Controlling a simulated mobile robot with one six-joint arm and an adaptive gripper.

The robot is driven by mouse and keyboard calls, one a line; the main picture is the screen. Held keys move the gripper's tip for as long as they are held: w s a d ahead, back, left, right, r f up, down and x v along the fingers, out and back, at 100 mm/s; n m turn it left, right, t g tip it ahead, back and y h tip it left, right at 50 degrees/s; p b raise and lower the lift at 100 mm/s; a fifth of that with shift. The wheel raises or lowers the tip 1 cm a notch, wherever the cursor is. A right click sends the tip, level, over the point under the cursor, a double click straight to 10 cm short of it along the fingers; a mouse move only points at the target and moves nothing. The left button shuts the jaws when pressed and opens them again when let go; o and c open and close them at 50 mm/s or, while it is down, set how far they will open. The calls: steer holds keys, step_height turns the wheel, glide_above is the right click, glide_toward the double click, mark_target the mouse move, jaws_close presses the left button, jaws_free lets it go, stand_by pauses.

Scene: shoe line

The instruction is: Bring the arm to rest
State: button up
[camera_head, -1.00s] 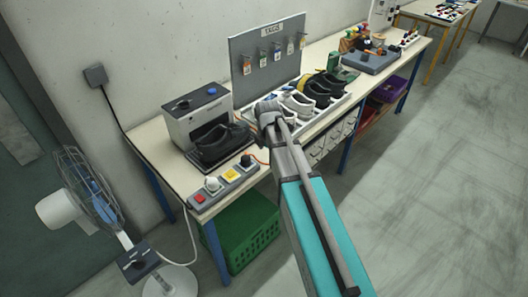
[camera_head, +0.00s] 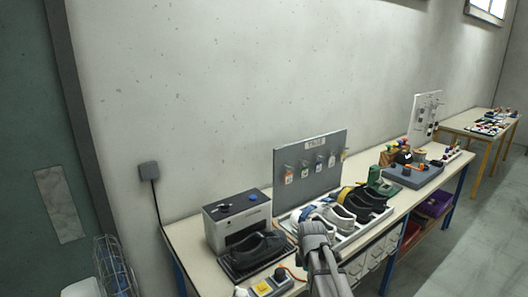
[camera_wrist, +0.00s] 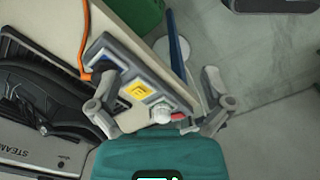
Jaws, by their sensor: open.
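My arm (camera_head: 322,268) reaches up from the bottom edge in the head view, in front of the near end of the shoe tray. My gripper is not clearly visible there. In the wrist view, my gripper (camera_wrist: 158,76) is open, its two fingers wide apart with nothing held between them.
A black shoe (camera_head: 256,250) sits at the steamer (camera_head: 237,216); the shoe also shows in the wrist view (camera_wrist: 40,95). Several shoes stand in a white tray behind my arm. A grey tag board (camera_head: 310,168) rises behind. A fan (camera_head: 113,268) stands left; open floor lies right.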

steer(key=s+d+m, duration=0.2)
steer(key=s+m, duration=1)
steer(key=m, duration=0.5)
steer(key=shift+s+d+m, duration=0.25)
steer(key=shift+d+m, duration=0.1)
steer(key=shift+m, duration=0.05)
